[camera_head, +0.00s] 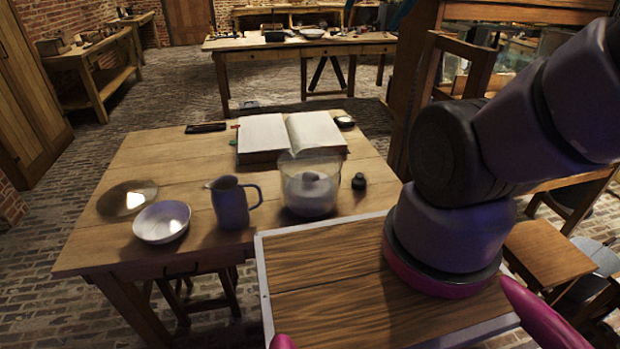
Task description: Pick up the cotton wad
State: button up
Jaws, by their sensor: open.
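A clear glass jar (288,171) stands near the front right of the wooden table. A pale, rounded lump (311,186) shows inside it, low down; it may be the cotton wad, but I cannot tell for sure at this size. No other cotton wad shows clearly. My arm rises at the right and leaves the picture at the right edge. My gripper is out of view.
The table's left-back area is mostly clear.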

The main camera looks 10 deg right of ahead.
jog(key=w+a+f+m+g+y, duration=0.2)
jog(key=w+a+f+m, duration=0.15)
jog(key=w+f, duration=0.4)
jog(key=m+g, duration=0.3)
jog(key=m, duration=0.8)
send_over(312, 173)
jog(key=s+d, duration=0.1)
jog(key=d, duration=0.1)
notch_tip(312, 173, down, 21)
notch_tip(312, 173, down, 15)
jog(key=m+g+h, duration=0.1)
jog(key=m, duration=0.3)
jog(key=shift+w, duration=0.15)
jog(key=shift+a+x, duration=0.1)
jog(key=shift+x, duration=1.3)
jog(key=shift+a+x, duration=0.15)
jog(key=shift+x, duration=1.25)
jog(key=shift+w+r, duration=0.1)
jog(key=shift+w, duration=0.05)
grip_shut()
